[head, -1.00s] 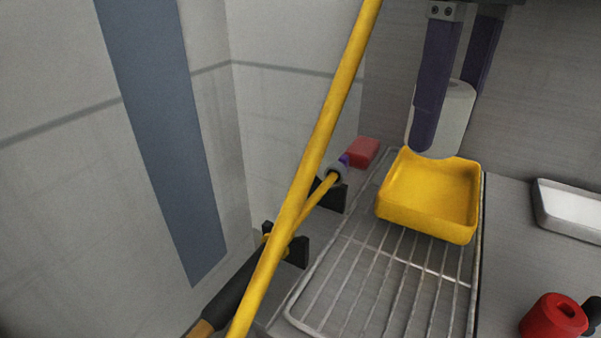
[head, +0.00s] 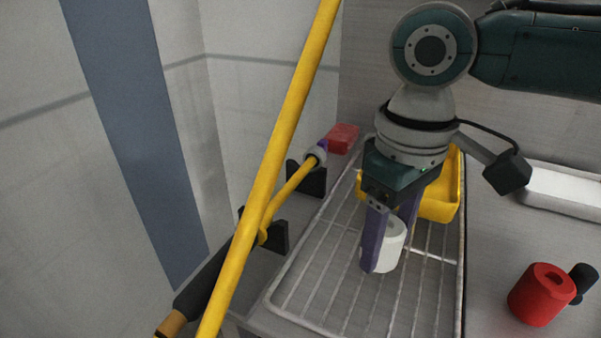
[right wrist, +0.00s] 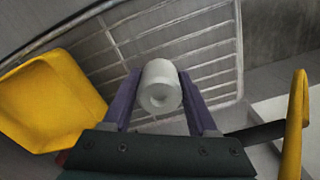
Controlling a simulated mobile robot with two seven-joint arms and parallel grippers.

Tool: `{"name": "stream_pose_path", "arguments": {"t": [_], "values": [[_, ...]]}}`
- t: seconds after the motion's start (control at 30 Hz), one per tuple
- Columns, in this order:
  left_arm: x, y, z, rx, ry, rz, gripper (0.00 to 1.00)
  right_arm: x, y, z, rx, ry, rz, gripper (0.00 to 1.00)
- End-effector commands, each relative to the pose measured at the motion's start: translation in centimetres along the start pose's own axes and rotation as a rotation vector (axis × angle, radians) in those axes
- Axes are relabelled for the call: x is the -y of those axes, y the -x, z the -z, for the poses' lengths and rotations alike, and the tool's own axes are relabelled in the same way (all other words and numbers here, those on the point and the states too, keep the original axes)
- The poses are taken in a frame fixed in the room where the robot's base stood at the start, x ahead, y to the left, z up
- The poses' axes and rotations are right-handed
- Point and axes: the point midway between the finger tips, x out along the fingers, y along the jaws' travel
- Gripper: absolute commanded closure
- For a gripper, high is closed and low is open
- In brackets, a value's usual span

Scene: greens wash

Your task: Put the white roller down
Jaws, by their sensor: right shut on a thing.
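The white roller (head: 390,246) is a short cylinder with a hole in its end. My right gripper (head: 386,240) is shut on it, with one purple finger on each side. The roller is over the wire rack (head: 320,285), in front of the yellow tray (head: 440,200). I cannot tell whether its lower end touches the rack. In the right wrist view the roller (right wrist: 160,86) sits between the fingers, with the rack's bars (right wrist: 205,45) behind it. My left gripper is not in view.
A red roller (head: 540,294) lies on the counter right of the rack, by a dark piece. A white tray (head: 560,190) is behind it. A red block (head: 342,137) is at the back left. A yellow pole (head: 275,160) and a dark-handled yellow tool cross at left.

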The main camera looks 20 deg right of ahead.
Motion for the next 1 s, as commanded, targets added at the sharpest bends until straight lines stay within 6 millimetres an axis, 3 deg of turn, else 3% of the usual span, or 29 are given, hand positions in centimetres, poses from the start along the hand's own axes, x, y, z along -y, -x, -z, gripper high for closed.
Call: {"name": "stream_pose_path", "arguments": {"t": [0.37, 0.4, 0.63, 0.87, 1.0], "values": [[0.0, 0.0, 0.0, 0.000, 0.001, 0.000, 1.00, 0.0, -0.4, 0.0, 0.000, -0.001, 0.001, 0.99], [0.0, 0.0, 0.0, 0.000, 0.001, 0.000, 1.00, 0.0, -0.3, 0.0, -0.001, -0.001, 0.000, 0.37], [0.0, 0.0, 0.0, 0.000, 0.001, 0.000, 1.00, 0.0, -0.3, 0.0, -0.001, -0.001, 0.000, 0.11], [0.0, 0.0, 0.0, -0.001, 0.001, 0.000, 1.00, 0.0, -0.3, 0.0, -0.001, -0.001, 0.000, 0.11], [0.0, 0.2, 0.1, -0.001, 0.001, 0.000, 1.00, 0.0, 0.8, 0.1, -0.002, 0.000, 0.000, 0.11]]}}
